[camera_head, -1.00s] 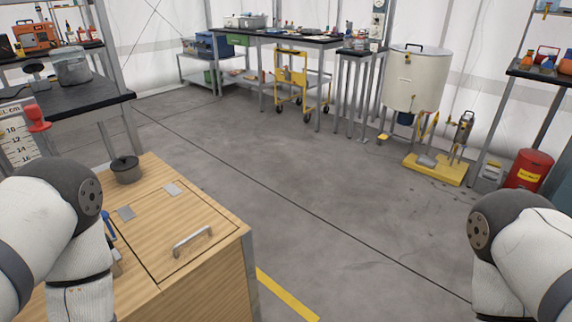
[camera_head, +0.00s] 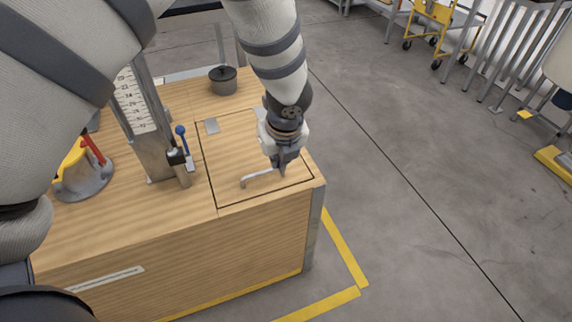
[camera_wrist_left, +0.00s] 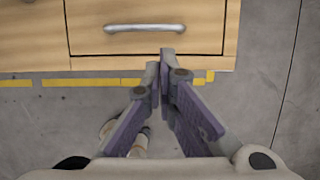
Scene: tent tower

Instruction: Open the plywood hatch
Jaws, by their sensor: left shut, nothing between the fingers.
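The plywood hatch (camera_head: 235,145) is a panel in the top of a wooden cabinet, outlined by a thin dark gap. It lies flat and closed. A metal bar handle (camera_head: 262,177) sits near its front edge and also shows in the left wrist view (camera_wrist_left: 145,27). My left gripper (camera_head: 284,170) is over the hatch, overlapping the handle's right end in the head view. In the left wrist view its fingertips (camera_wrist_left: 159,62) are together and empty, and the handle appears beyond them, not between them. Contact cannot be told. My right gripper is not in view.
On the cabinet top (camera_head: 110,215) stand a measuring post (camera_head: 150,150) with a blue-knobbed lever, a yellow and red item on a grey base (camera_head: 82,180), and a dark pot (camera_head: 223,80). Yellow tape (camera_head: 345,250) marks the floor.

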